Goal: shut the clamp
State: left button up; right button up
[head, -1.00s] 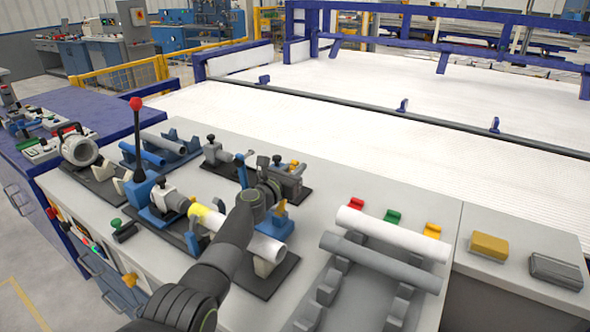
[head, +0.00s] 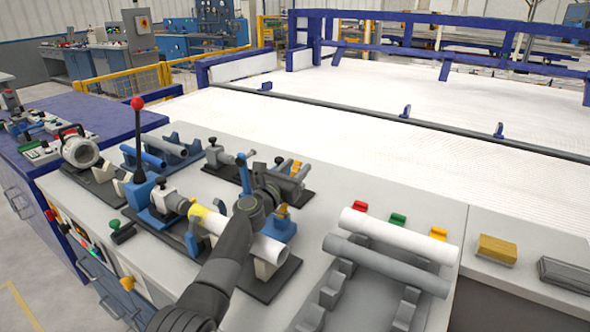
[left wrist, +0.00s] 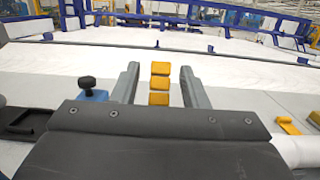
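My left gripper (head: 287,178) reaches over the back fixture on the bench. In the left wrist view its two grey fingers (left wrist: 160,88) stand apart, with a gap between them. Yellow blocks (left wrist: 159,84) show in that gap; I cannot tell whether they lie between the fingers or beyond them. I cannot tell which part is the clamp. My right gripper is out of view.
A tall black lever with a red knob (head: 138,104) rises at the left. A white pipe (head: 400,236) and a grey pipe (head: 385,263) lie on a rack at the right. A black knob (left wrist: 86,83) is left of the fingers. The white conveyor (head: 380,150) behind is clear.

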pick_arm(q)
jog(key=shift+s+a+p, duration=0.3)
jog(key=shift+s+p, duration=0.05)
jog(key=shift+p, duration=0.25)
jog(key=p+v, duration=0.3)
jog(key=v, duration=0.2)
jog(key=shift+v, duration=0.8)
jog(key=shift+p, duration=0.3)
